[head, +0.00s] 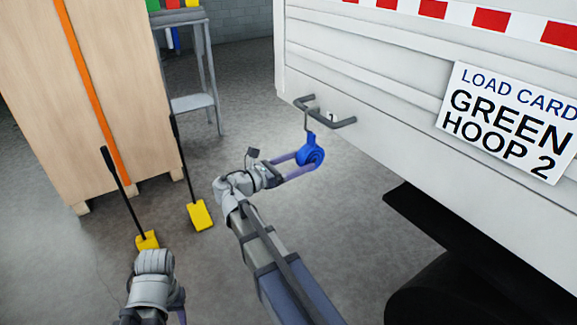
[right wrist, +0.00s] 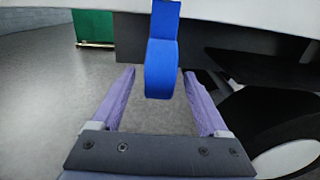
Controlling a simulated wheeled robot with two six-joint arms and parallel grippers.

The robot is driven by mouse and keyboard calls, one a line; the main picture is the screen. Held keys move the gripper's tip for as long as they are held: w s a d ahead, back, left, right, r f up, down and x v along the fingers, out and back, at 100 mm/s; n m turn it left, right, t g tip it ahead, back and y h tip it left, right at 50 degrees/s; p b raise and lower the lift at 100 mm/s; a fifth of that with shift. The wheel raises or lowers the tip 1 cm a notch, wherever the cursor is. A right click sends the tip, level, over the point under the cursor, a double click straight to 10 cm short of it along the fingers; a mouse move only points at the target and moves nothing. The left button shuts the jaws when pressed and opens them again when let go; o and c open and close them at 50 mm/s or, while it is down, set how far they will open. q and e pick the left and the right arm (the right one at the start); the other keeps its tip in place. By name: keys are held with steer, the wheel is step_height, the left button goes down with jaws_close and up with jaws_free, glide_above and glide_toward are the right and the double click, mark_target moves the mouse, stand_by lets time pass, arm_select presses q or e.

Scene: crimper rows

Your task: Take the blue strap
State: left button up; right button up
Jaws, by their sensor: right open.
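The blue strap (head: 312,151) is a coiled roll that hangs from a grey hook (head: 306,118) on the handle at the trailer's lower corner. My right gripper (head: 306,161) is open, and its purple fingers reach to the strap in the head view. In the right wrist view the strap (right wrist: 161,68) hangs upright between the two fingertips, with a gap to each finger. My left gripper is at the bottom left of the head view, with its fingers mostly hidden.
The white trailer side (head: 350,90) carries a grey handle bar (head: 334,121) and a load card (head: 508,122) reading GREEN HOOP 2. A wooden crate (head: 60,110) with an orange band stands left. Two yellow-ended tools (head: 200,215) stand near it. A grey stand (head: 193,103) is behind.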

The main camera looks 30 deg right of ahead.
mark_target(304, 150)
steer(key=shift+w+d, duration=0.15)
steer(key=shift+d, duration=1.4)
jaws_close()
steer(key=shift+r+p, duration=1.75)
